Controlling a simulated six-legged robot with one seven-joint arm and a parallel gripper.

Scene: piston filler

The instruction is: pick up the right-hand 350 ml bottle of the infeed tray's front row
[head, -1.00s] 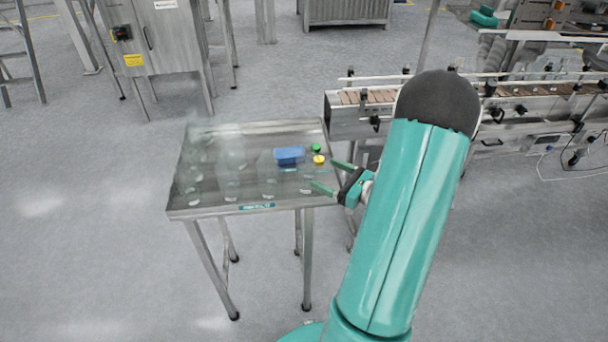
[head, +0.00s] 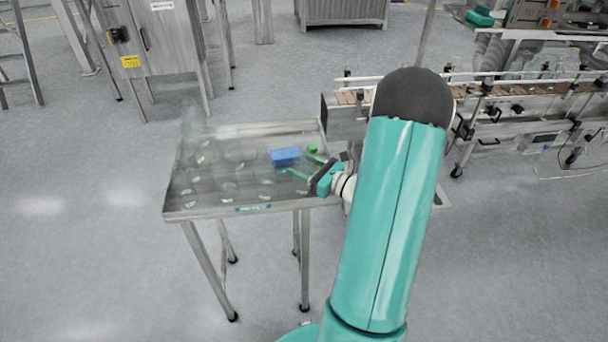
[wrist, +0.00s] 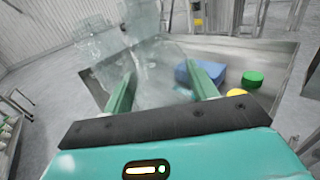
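The infeed tray (head: 215,213) is a steel table with a small teal label on its front edge. Clear bottles (head: 228,186) on its left and middle show only as faint, see-through shapes with pale patches, so rows and outlines are hard to make out. My gripper (head: 305,166) is over the tray's right part, its green fingers pointing left. In the wrist view, my gripper (wrist: 160,70) has its fingers wide apart. Clear bottle shapes (wrist: 110,65) show ahead of and between the fingers. I cannot tell whether any finger touches one.
A blue box (head: 285,156) and a green cap (head: 312,148) lie on the tray near my fingers. A conveyor (head: 540,92) stands behind at right. Floor in front of the tray is clear.

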